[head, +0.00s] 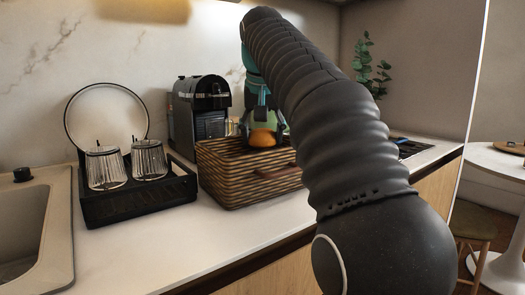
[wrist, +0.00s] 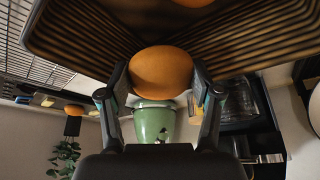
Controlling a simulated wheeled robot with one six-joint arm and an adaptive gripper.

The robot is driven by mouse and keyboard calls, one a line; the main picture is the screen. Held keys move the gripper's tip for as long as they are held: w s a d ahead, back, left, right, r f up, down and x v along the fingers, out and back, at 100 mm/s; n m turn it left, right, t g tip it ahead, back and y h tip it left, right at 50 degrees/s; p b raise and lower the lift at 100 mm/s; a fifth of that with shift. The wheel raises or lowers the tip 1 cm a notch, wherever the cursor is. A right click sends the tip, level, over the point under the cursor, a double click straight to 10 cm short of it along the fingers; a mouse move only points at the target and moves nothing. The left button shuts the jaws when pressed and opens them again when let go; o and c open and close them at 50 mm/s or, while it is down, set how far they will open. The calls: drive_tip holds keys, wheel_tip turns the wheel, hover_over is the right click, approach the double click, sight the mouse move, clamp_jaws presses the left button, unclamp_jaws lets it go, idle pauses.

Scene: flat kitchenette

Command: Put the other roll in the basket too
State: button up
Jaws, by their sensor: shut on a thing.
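My gripper (head: 263,118) is over the woven basket (head: 235,180) on the counter, its fingers pointing down. It is shut on an orange-brown roll (head: 263,138), which shows at the level of the basket's far rim. In the wrist view the roll (wrist: 161,72) sits between the two fingertips (wrist: 160,85), with the slatted basket wall (wrist: 90,35) beyond it. Another orange-brown rounded thing (wrist: 193,2), likely the other roll, shows at the top edge inside the basket. I cannot tell whether the held roll touches the basket.
A black rack with two upturned glasses (head: 106,168) stands left of the basket. A black coffee machine (head: 199,110) is behind it. A green rounded thing (wrist: 155,122) shows behind the gripper. The sink (head: 25,225) is at far left. The front counter is clear.

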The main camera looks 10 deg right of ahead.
sight(263, 147)
drive_tip(key=shift+f, duration=1.95)
drive_tip(key=shift+f+b, duration=0.35)
drive_tip(key=shift+f, duration=0.25)
drive_tip(key=o, duration=1)
drive_tip(key=shift+c, duration=0.2)
drive_tip(key=shift+r, duration=0.1)
drive_tip(key=shift+r, duration=0.25)
drive_tip(key=v, duration=1.2)
drive_tip(key=shift+r+p, duration=0.25)
drive_tip(key=shift+p, duration=0.1)
